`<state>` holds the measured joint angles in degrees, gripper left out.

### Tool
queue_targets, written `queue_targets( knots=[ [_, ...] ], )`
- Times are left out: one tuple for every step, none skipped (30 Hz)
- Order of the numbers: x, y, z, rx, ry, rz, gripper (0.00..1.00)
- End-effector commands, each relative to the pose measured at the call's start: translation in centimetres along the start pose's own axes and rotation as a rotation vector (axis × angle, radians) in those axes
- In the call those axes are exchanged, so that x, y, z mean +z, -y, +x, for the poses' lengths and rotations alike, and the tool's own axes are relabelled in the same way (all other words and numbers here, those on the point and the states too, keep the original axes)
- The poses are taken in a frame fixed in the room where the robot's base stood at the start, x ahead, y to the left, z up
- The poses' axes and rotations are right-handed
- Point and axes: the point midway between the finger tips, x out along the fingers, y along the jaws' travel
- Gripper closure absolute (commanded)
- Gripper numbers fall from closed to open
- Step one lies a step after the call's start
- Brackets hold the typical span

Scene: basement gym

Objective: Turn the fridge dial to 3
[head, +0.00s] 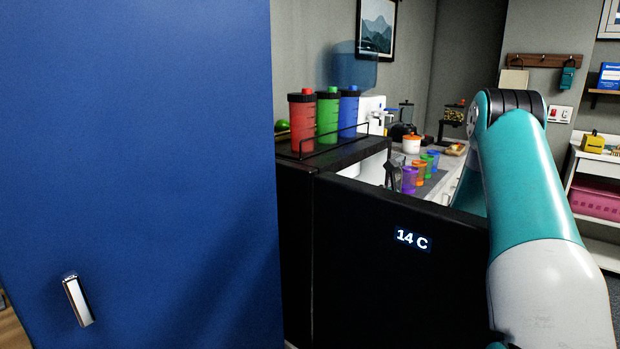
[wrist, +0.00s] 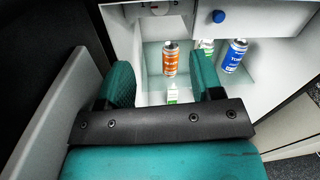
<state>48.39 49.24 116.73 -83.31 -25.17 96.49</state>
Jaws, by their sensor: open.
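The knob is beyond and slightly right of the right finger in the picture, with no contact visible. In the head view, the black fridge door (head: 395,290) shows a lit display (head: 412,239) reading 14 C. My gripper is not clearly visible there.
Inside the fridge stand an orange can (wrist: 169,60), a blue can (wrist: 234,55) and small green-and-white containers (wrist: 206,47). A blue cabinet door (head: 140,150) fills the left of the head view. Shaker bottles (head: 327,114) stand on a black-railed top; colored cups (head: 418,174) stand behind the door.

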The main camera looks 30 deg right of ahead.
Motion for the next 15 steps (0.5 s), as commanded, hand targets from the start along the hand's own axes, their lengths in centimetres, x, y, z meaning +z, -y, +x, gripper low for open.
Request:
queue_targets(
  knots=[
    [0.8,0.0,0.7,0.003,-0.001,0.004,0.4],
    [0.8,-0.1,1.1,0.004,-0.001,0.003,0.4],
    [0.8,0.0,1.4,0.003,-0.002,0.004,0.4],
    [0.9,0.1,1.7,0.002,-0.001,0.003,0.4],
    [0.9,0.1,2.0,0.003,-0.001,0.004,0.4],
    [0.9,0.1,2.4,0.003,-0.001,0.003,0.4],
    [0.8,0.1,2.7,0.003,-0.001,0.003,0.4],
    [0.9,0.1,3.0,0.002,-0.001,0.003,0.4],
    [0.8,0.0,3.4,0.002,-0.001,0.002,0.4],
    [0.8,0.0,3.6,0.003,-0.001,0.002,0.4],
    [0.8,-0.1,3.9,0.003,-0.002,0.002,0.4],
    [0.8,0.0,4.3,0.002,-0.001,0.002,0.4],
    [0.8,0.1,4.5,0.002,-0.001,0.001,0.4],
    [0.8,0.1,4.8,0.002,-0.001,0.002,0.4],
    [0.8,0.1,5.2,0.002,-0.001,0.001,0.4]
  ],
)
